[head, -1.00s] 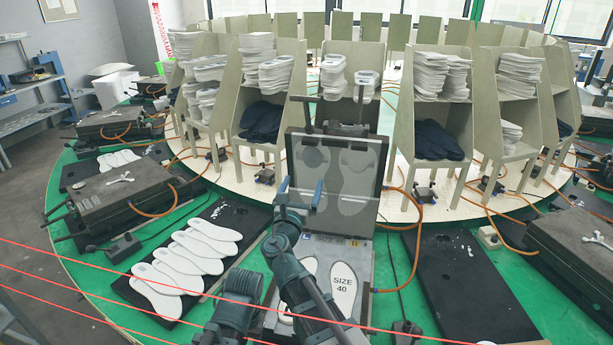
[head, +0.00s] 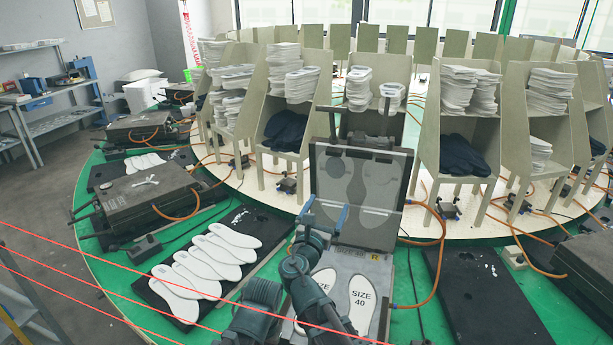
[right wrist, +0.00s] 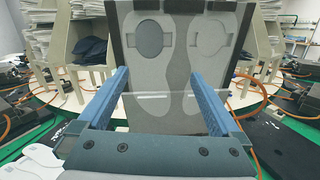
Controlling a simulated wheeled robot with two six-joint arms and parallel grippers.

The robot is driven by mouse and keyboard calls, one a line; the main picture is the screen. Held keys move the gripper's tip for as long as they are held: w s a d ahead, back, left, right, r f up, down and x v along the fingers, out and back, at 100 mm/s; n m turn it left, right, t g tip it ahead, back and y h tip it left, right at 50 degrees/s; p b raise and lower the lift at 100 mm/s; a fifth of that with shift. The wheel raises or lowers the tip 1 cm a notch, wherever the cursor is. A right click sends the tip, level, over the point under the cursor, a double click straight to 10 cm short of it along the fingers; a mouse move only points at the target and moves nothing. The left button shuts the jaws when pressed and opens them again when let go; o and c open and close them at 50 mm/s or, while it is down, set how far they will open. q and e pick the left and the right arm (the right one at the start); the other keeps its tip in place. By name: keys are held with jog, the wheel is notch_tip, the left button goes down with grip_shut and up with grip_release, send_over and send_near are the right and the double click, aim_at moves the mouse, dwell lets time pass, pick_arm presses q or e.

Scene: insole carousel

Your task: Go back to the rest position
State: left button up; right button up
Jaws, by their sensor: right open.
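My right gripper (head: 324,213) is open and empty in front of the raised lid (head: 392,170) of a mold. In the right wrist view its two blue fingers (right wrist: 160,100) stand wide apart, with the grey lid (right wrist: 182,85) and its insole-shaped cavities behind them. Below, the open mold base holds two white insoles marked size 40; the right one (head: 360,298) is clear, and the left one (head: 325,280) is partly hidden by my arm. My left gripper is not in view.
A black tray (head: 262,262) with several white insoles lies left of the mold. A black, nearly empty tray (head: 470,300) lies to the right. A closed mold (head: 140,195) stands further left. Shelves (head: 435,120) with insole stacks rise behind. Red lines cross the front.

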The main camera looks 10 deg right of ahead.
jog(key=s+d+f+m+g+h, duration=0.1)
jog(key=s+d+f+m+g, duration=0.3)
jog(key=d+f+m+g, duration=0.5)
jog(key=s+f+m+g+y, duration=0.2)
jog(key=s+f+m, duration=0.2)
jog(key=m, duration=0.1)
jog(key=s+f+m+g+y, duration=0.2)
jog(key=s+f+m, duration=0.1)
jog(key=f+m, duration=0.2)
jog(key=s+f+m+g+y, duration=0.1)
jog(key=s+f+m+y, duration=0.1)
jog(key=s+f+m, duration=0.2)
jog(key=shift+s+a+f+m+g, duration=0.2)
jog(key=shift+f+m, duration=0.05)
jog(key=shift+m, duration=0.55)
jog(key=shift+s+a+f+m+g, duration=0.15)
jog(key=shift+f+m+g, duration=0.05)
jog(key=shift+m, duration=0.6)
jog(key=s+a+m+y, duration=0.1)
jog(key=s+a+f+m+g+y, duration=0.1)
jog(key=s+a+m, duration=0.1)
jog(key=shift+f+y, duration=0.1)
jog(key=shift+y, duration=0.3)
jog(key=s+a+n+g, duration=0.1)
jog(key=s+a+n, duration=0.2)
jog(key=s+a, duration=0.3)
jog(key=a, duration=0.5)
jog(key=shift+a+g+h, duration=0.3)
jog(key=shift+a, duration=0.1)
